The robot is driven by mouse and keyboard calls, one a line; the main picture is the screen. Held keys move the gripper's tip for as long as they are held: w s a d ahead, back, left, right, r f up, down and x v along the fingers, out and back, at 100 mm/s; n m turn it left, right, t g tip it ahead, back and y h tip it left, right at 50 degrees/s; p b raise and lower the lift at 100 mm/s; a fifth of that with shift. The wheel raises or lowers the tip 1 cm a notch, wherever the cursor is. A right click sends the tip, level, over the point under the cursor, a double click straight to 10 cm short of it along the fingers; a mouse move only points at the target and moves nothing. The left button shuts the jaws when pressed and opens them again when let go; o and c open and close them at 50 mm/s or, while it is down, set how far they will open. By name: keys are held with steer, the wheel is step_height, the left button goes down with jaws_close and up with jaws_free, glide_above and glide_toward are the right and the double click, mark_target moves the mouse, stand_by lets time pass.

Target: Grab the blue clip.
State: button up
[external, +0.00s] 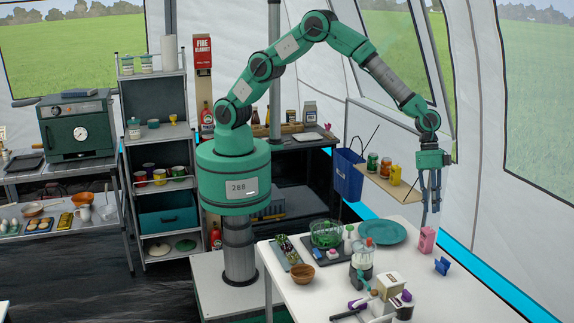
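A small blue clip (442,265) lies near the right edge of the white table (480,292). My gripper (430,216) hangs above the table's far right part with its fingers pointing down. It is above the clip and slightly left of it in the picture, apart from it. Its two fingers show a narrow gap with nothing visible between them.
A pink carton (426,240) stands close below the fingers, left of the clip. The front right is clear.

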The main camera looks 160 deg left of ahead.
steer(key=a+f, duration=0.5)
steer(key=f, duration=0.1)
steer(key=shift+s, duration=0.45)
steer(key=shift+f, duration=0.15)
glide_toward(439, 267)
steer(key=s+a, duration=0.2)
steer(key=a, duration=0.1)
steer(key=shift+w+d+f, duration=0.1)
steer(key=shift+w+f, duration=0.05)
steer(key=shift+f, duration=0.2)
steer(key=shift+w+d+f, duration=0.1)
steer(key=shift+d+f, duration=0.05)
steer(key=shift+f, duration=0.2)
steer(key=shift+x, duration=2.6)
steer(key=shift+w, duration=0.1)
jaws_close()
